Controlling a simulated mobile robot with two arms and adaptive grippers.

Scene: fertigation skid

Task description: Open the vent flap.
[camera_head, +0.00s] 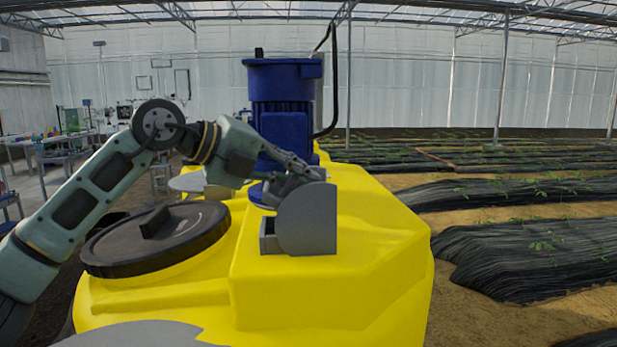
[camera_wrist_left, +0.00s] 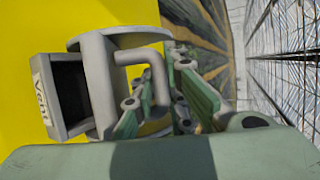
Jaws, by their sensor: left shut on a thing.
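The vent flap (camera_head: 308,222) is a grey, round-edged plate on a small grey vent box (camera_head: 268,238) on top of the yellow tank. In the left wrist view the flap (camera_wrist_left: 97,85) stands away from the vent box (camera_wrist_left: 48,97), and the dark opening between them shows. The box carries a "VENT" label. A bent grey handle (camera_wrist_left: 138,55) sticks out from the flap. My left gripper (camera_head: 302,172) is shut on this handle, with its fingers (camera_wrist_left: 165,85) either side of the handle's end. The fingers partly hide the handle's end. My right gripper is out of view.
The yellow tank (camera_head: 330,300) fills the front. A black round lid (camera_head: 155,238) lies left of the vent, under my left arm. A blue motor (camera_head: 285,100) stands behind the vent, with a black cable. Planted beds lie at right; the space above the tank's right side is clear.

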